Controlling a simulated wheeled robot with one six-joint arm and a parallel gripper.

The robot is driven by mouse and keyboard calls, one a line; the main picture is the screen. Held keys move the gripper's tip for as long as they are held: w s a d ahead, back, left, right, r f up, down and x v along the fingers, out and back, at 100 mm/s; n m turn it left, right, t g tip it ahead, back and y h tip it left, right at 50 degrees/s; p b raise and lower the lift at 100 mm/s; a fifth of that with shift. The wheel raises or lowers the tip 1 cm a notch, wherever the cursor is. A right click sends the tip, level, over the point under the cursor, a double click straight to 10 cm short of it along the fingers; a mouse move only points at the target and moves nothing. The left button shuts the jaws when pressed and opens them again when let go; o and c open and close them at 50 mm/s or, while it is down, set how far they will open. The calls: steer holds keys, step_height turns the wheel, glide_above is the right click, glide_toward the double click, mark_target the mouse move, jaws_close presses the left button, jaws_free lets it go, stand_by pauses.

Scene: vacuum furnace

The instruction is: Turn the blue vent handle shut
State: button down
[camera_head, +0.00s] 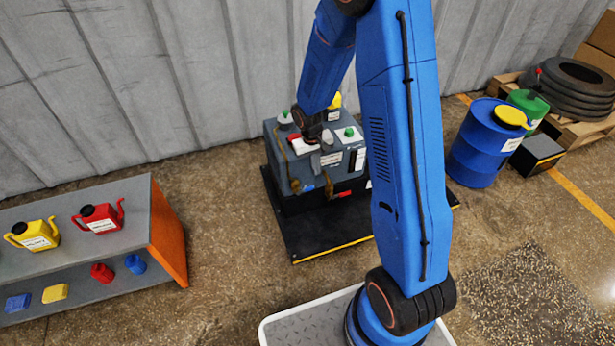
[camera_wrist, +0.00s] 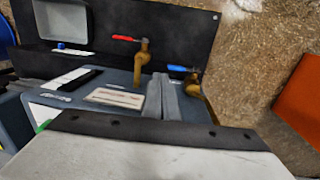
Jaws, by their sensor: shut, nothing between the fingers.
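The blue vent handle (camera_wrist: 178,68) sits on a brass tap (camera_wrist: 193,84) at the grey machine's edge in the wrist view. It is small and lies roughly crosswise, pointing left from the tap. In the head view the blue handle (camera_head: 308,189) shows low on the machine's front. My gripper (camera_wrist: 163,97) is shut and empty, its fingers over the machine's top, in the picture left of and below the blue handle, apparently apart from it. In the head view my gripper (camera_head: 327,138) is above the machine (camera_head: 283,168), partly behind my arm.
A red handle (camera_wrist: 124,38) on a second brass tap (camera_wrist: 141,65) is near the blue one. The machine stands on a black platform (camera_head: 310,238). A shelf (camera_head: 160,215) with cans is at left; a blue drum (camera_head: 474,150) stands at right. Open floor lies between shelf and platform.

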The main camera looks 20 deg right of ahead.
steer(key=shift+d+r, duration=0.7)
steer(key=shift+d, duration=0.35)
steer(key=shift+d+r, duration=0.7)
steer(key=shift+d, duration=0.35)
steer(key=s+a+r+t, duration=0.1)
steer(key=s+r, duration=0.4)
steer(key=r, duration=0.5)
steer(key=s+a+r+t, duration=0.1)
steer(key=s+r, duration=0.5)
steer(key=r, duration=0.4)
steer(key=s+a+r+t, duration=0.1)
steer(key=s+r, duration=0.2)
steer(key=s, duration=0.4)
steer(key=s+r+t, duration=0.1)
steer(key=s+r, duration=0.3)
steer(key=s, duration=0.3)
steer(key=s+a+r+y, duration=0.1)
steer(key=s+r, duration=0.2)
steer(key=s, duration=0.4)
steer(key=shift+a+r+t, duration=0.15)
steer(key=shift+a+t, duration=0.15)
steer(key=shift+t, duration=0.1)
